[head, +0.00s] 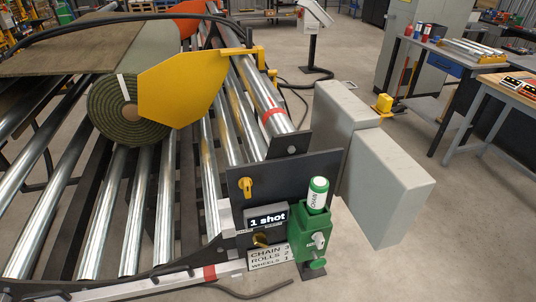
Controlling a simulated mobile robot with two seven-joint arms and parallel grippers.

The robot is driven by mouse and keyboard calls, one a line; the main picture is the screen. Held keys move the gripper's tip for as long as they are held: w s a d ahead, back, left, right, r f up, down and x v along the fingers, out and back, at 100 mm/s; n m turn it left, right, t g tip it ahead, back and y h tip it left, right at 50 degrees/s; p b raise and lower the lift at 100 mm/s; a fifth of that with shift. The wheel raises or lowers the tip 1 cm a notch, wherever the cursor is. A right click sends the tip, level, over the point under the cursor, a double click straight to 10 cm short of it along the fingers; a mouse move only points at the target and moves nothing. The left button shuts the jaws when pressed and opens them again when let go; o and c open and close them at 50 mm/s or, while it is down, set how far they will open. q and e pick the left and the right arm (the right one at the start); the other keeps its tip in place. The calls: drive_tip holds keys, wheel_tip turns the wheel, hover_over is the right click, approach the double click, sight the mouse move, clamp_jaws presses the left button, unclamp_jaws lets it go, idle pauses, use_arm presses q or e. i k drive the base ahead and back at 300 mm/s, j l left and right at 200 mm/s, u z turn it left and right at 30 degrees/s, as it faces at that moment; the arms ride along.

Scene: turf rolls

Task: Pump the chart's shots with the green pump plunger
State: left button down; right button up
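A green pump (303,238) stands at the front right corner of the roller conveyor. A white cylinder (317,200) with a green cap rises upright from its top; its sideways label seems to read CHAIN. A white knob (318,240) is on its front and a green knob (316,264) is below. I cannot tell which part is the plunger. A small dark display (267,221) beside the pump reads "1 shot". The white chart (270,257) below reads CHAIN 3, ROLLS 2, WHEELS 1. Neither of my grippers is in view.
A dark panel (300,172) with a yellow handle (246,187) stands behind the pump. Grey boxes (385,185) stand to its right. A turf roll (110,112) lies on the steel rollers (135,215) beside a yellow plate (180,85). The floor at the lower right is clear.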

sight(317, 262)
drive_tip(key=i+j, duration=0.4)
drive_tip(key=i+j+u, duration=0.15)
drive_tip(key=i+j, duration=0.2)
drive_tip(key=i, duration=0.2)
drive_tip(key=i+j, duration=0.3)
drive_tip(key=i, duration=0.2)
drive_tip(key=i+j+u, duration=0.15)
drive_tip(key=i+j, duration=0.45)
drive_tip(key=i, duration=0.4)
drive_tip(key=i+j+u, duration=0.15)
drive_tip(key=i, duration=0.35)
drive_tip(key=i+j, duration=0.3)
drive_tip(key=i, duration=0.2)
drive_tip(key=k+l+z, duration=0.15)
drive_tip(key=k+z, duration=0.15)
drive_tip(key=k+l+z, duration=0.25)
drive_tip(key=k, duration=0.2)
drive_tip(key=k+l+z, duration=0.55)
drive_tip(key=k+l, duration=0.15)
drive_tip(key=k+l+z, duration=0.3)
drive_tip(key=l, duration=0.25)
drive_tip(key=k+l+z, duration=0.25)
drive_tip(key=l, duration=0.25)
drive_tip(key=k+l+z, duration=0.1)
drive_tip(key=l+z, duration=0.2)
drive_tip(key=l, duration=0.2)
